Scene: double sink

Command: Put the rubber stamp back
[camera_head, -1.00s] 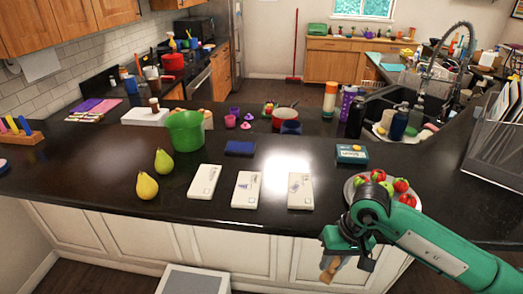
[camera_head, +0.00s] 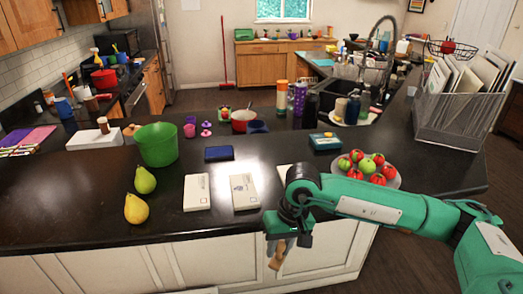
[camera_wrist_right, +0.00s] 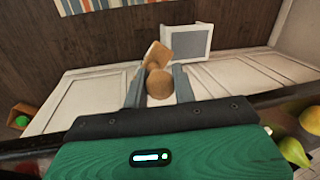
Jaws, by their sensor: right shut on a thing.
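The rubber stamp (camera_head: 277,258) has a pale wooden handle and hangs in my right gripper (camera_head: 284,246), in front of the counter's front edge. In the right wrist view, the stamp (camera_wrist_right: 158,84) shows a round knob between the two fingers of my right gripper (camera_wrist_right: 155,88) and a block beyond it. A flat dark blue pad (camera_head: 219,153) lies on the counter behind the envelopes. A third (camera_head: 283,172) is mostly hidden behind my right arm. My left gripper is not in view.
A green bucket (camera_head: 157,146) and two pears (camera_head: 144,180) stand at the left. A plate of fruit (camera_head: 391,184) is close to my right arm. A teal box (camera_head: 325,141) lies behind it. A wire rack (camera_head: 458,120) holds papers at the right.

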